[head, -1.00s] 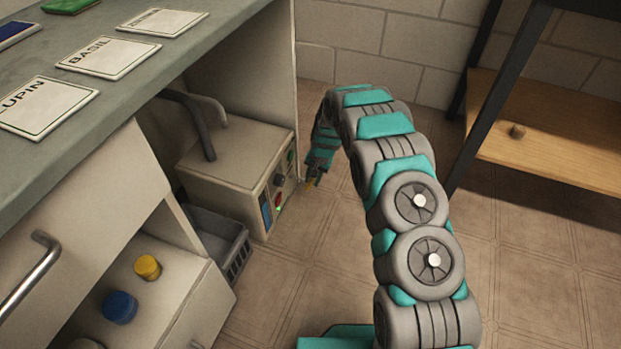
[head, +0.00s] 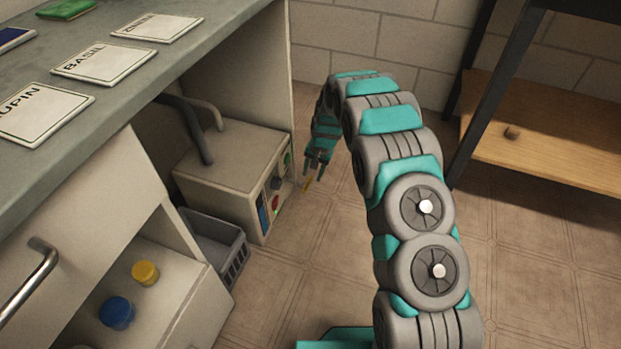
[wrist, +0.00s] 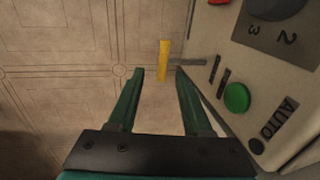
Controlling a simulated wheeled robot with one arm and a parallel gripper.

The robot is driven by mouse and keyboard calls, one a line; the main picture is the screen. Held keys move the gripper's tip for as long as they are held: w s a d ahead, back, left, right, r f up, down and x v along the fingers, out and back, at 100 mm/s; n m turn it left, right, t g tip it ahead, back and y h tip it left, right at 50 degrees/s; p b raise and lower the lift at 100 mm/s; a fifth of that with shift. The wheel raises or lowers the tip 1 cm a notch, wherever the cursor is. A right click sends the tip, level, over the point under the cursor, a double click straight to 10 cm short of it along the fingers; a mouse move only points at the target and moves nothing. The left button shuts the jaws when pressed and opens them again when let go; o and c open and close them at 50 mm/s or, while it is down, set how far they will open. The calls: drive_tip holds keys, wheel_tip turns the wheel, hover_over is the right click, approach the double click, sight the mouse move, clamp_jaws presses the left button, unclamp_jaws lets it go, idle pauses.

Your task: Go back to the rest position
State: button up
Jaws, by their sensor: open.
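My gripper (head: 315,178) hangs at the end of my bent arm, low beside the front of a beige control box. In the wrist view my gripper (wrist: 160,74) has its two dark green fingers apart, with nothing between them. A yellow bar (wrist: 163,60) lies just beyond the fingertips. A thin grey rod appears to join it to the box's panel. The yellow bar also shows small below the fingers in the head view (head: 307,186). I cannot see contact between fingers and bar.
The beige box (head: 232,165) with coloured buttons stands under the counter (head: 150,75), close to my gripper. A grey basket (head: 215,240) and an open drawer with a yellow and a blue cap are at left. A wooden shelf (head: 560,150) is at right. Floor between is clear.

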drive_tip(key=shift+d+r, duration=0.25)
drive_tip(key=shift+r, duration=0.85)
drive_tip(key=s+d+r+n+g+p, duration=0.15)
drive_tip(key=s+d+r, duration=0.25)
drive_tip(key=s+r, duration=0.65)
drive_tip(key=s+d+r+t+p, duration=0.15)
drive_tip(key=s+d+r, duration=0.4)
drive_tip(key=r, duration=0.85)
drive_tip(key=s+d+r+g+p, duration=0.1)
drive_tip(key=s+r, duration=0.2)
drive_tip(key=s, duration=0.8)
drive_tip(key=s+d+r+n+h+p, duration=0.1)
drive_tip(key=s+r, duration=0.3)
drive_tip(key=s, duration=0.7)
drive_tip(key=s+d+r+n+g+h+p, duration=0.1)
drive_tip(key=s+d+r, duration=0.2)
drive_tip(key=s, duration=0.8)
drive_tip(key=shift+s+r+g, duration=0.3)
drive_tip(key=shift+s+r, duration=0.05)
drive_tip(key=shift+r, duration=0.2)
